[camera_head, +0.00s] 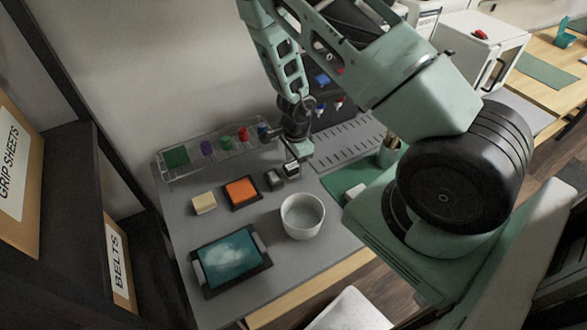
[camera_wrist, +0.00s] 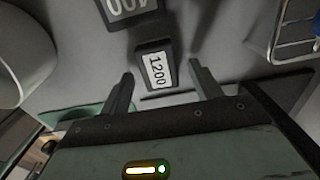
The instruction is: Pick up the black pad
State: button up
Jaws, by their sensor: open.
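Two small dark pads with white labels lie on the grey bench top. The nearer, labelled 1200 (camera_wrist: 155,84), is in the wrist view between and just beyond my fingertips; the other, labelled 400 (camera_wrist: 130,8), is cut off at the top edge. In the head view the dark pad at left (camera_head: 273,180) is clear, and the other (camera_head: 291,171) sits right under my gripper (camera_head: 293,160). My gripper (camera_wrist: 161,73) is open and empty, with one finger on each side of the 1200 pad. I cannot tell whether they touch it.
A white bowl (camera_head: 302,217) stands close in front of the pads. An orange block (camera_head: 241,191) on a dark base and a cream block (camera_head: 204,203) lie to the left. A clear rack (camera_head: 215,152) with coloured items is behind. A framed teal panel (camera_head: 229,262) lies in front.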

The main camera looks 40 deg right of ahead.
aim_at(296, 164)
jog(key=shift+c, duration=0.3)
jog(key=c, duration=1)
jog(key=shift+r, duration=0.1)
notch_tip(296, 164, up, 18)
jog(key=p, duration=0.3)
jog(key=shift+p, duration=0.3)
jog(key=shift+o, duration=0.8)
jog(key=shift+c, duration=0.4)
